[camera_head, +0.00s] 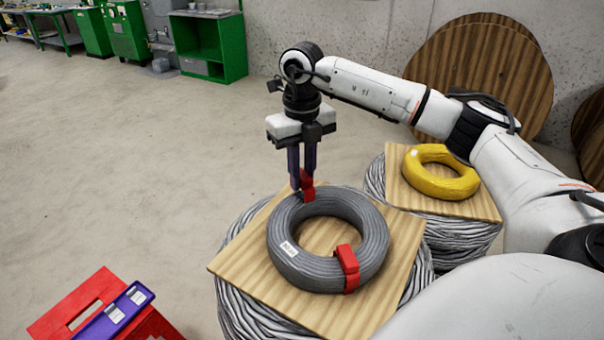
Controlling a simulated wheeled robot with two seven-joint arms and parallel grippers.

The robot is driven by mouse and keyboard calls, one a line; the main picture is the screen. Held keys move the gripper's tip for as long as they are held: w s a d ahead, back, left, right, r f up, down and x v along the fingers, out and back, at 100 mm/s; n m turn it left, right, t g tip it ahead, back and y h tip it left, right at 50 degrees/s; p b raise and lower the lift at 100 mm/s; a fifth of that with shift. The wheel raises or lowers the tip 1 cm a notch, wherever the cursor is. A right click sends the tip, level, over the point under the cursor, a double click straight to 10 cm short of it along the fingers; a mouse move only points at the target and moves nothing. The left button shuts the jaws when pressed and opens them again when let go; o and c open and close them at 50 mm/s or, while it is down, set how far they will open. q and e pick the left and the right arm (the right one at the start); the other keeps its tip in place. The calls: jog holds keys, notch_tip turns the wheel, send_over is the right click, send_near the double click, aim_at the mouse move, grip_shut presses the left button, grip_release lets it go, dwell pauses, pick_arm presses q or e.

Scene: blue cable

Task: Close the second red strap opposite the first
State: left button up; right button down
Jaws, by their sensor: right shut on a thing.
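A grey cable coil (286,228) lies flat on a square wooden board (235,264). One red strap (347,268) wraps around the near right side of the coil. A second red strap (307,188) is at the coil's far left side, opposite the first. My right gripper (301,182) points straight down there, its dark fingers shut on this second strap. The fingers hide part of it, so I cannot tell whether it is fully closed around the coil. My left gripper is not in view.
A yellow coil (428,184) lies on another wooden board (400,196) behind right. A red box (75,310) with a purple case (112,312) stands at the lower left. Large wooden discs (490,75) lean on the wall. Green cabinets (210,45) stand far back; the floor at left is clear.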

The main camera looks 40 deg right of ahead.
jog(key=shift+f, duration=0.25)
jog(key=shift+f+b, duration=0.45)
jog(key=shift+f, duration=0.2)
jog(key=shift+f, duration=0.15)
jog(key=shift+f, duration=0.15)
jog(key=shift+r, duration=0.2)
jog(key=shift+r+p, duration=0.5)
jog(key=shift+p, duration=0.05)
jog(key=shift+r, duration=0.15)
dwell(0.3)
jog(key=shift+r+p, duration=0.4)
jog(key=shift+p, duration=0.15)
